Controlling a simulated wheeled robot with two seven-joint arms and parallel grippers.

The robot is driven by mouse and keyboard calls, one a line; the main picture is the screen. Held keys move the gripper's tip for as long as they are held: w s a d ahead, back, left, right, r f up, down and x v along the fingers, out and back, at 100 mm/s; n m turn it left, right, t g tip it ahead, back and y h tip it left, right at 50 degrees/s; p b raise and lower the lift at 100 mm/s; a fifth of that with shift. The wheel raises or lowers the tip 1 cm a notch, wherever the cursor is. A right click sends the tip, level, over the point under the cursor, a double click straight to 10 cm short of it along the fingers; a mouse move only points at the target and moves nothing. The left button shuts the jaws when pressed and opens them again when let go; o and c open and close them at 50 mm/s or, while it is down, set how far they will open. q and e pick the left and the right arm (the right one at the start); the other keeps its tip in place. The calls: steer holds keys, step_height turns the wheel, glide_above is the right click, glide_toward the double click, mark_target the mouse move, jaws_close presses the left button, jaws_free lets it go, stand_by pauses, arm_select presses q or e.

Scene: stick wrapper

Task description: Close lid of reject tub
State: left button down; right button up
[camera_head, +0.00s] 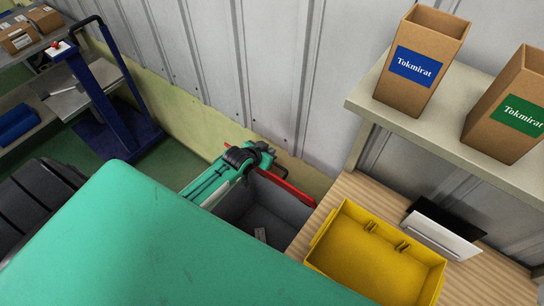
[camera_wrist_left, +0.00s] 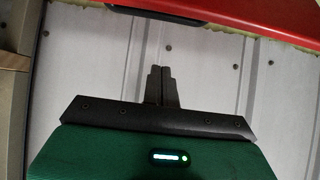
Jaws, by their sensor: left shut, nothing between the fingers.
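The grey reject tub (camera_head: 262,220) stands low between the wall and the wooden bench, its top open. A small pale item (camera_head: 261,236) lies inside it. The red lid (camera_head: 288,188) shows as a thin strip along the tub's wall side and appears to be raised; it also crosses the top of the left wrist view (camera_wrist_left: 240,14). My left gripper (camera_head: 266,152) is above the tub's far end, beside the lid. In the left wrist view its fingers (camera_wrist_left: 161,72) are together and empty, apart from the red lid. My right gripper is out of view.
A yellow bin (camera_head: 372,262) and a dark and white device (camera_head: 443,232) are on the wooden bench (camera_head: 345,190) right of the tub. Two cardboard boxes stand on the shelf (camera_head: 400,122) above. The ribbed wall (camera_head: 250,70) is close behind. A blue cart (camera_head: 115,125) stands left.

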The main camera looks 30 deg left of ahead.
arm_select(q)
steer(key=f, duration=0.1)
steer(key=w+f+p, duration=0.1)
steer(key=f, duration=0.1)
steer(key=w+f+p, duration=0.1)
steer(key=f, duration=0.1)
steer(key=shift+d+f, duration=0.1)
steer(key=shift+d, duration=0.05)
steer(key=shift+s+f+p, duration=0.25)
steer(key=shift+s+p, duration=0.1)
steer(key=shift+s, duration=0.05)
steer(key=shift+w+f, duration=0.1)
